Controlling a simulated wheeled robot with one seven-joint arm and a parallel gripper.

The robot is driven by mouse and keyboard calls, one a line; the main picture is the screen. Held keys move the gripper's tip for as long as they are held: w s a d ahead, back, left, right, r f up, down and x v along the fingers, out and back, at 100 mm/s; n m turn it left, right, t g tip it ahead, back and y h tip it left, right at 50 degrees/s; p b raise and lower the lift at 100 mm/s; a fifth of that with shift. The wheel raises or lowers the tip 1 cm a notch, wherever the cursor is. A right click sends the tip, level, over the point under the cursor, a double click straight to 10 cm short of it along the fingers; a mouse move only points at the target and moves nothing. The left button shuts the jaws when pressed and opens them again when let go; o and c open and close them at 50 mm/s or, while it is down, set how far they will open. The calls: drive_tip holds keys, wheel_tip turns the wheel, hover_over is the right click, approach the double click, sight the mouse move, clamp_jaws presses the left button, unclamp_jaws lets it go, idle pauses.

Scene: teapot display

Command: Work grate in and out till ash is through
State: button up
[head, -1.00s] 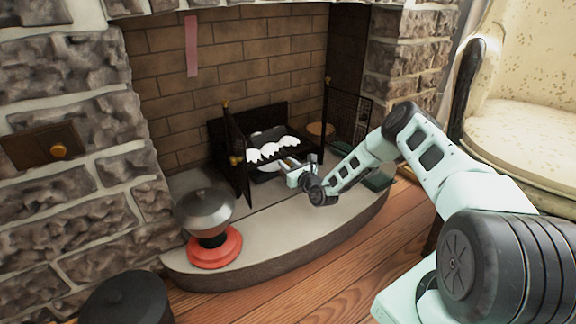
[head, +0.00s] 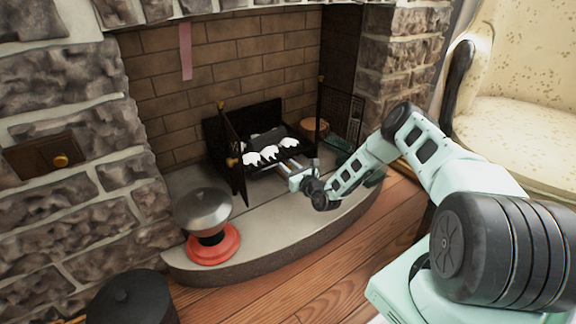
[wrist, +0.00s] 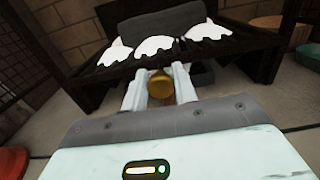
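The dark grate (wrist: 95,73) sits in the fireplace with white ash-like lumps (head: 270,155) on it; these lumps also show in the wrist view (wrist: 155,46). A dark grey block (wrist: 155,24) lies behind the lumps. A brass knob (wrist: 159,87) is at the grate's front. My gripper (head: 290,169) is at the grate's front, low over the hearth. In the wrist view its two pale fingers (wrist: 159,80) are closed around the knob, one on each side. The space under the grate is mostly hidden.
Dark open doors stand at the left (head: 233,155) and right (head: 338,110) of the grate. A black pot (head: 130,298) and a patterned armchair (head: 520,110) flank the floor.

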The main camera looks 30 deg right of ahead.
drive_tip(key=o, duration=0.3)
drive_tip(key=shift+s+f, duration=0.2)
drive_tip(key=shift+s, duration=0.1)
drive_tip(key=shift+r, duration=0.1)
drive_tip(key=shift+s, duration=0.15)
drive_tip(key=s+p, duration=0.2)
drive_tip(key=s, duration=0.3)
drive_tip(key=s+p, duration=0.3)
drive_tip(key=s, duration=0.2)
drive_tip(key=s+p, duration=0.3)
drive_tip(key=s, duration=0.3)
drive_tip(key=shift+d+r, duration=0.1)
drive_tip(key=shift+d, duration=0.2)
drive_tip(key=shift+s, duration=0.55)
drive_tip(key=shift+o, duration=0.3)
drive_tip(key=shift+w, duration=0.1)
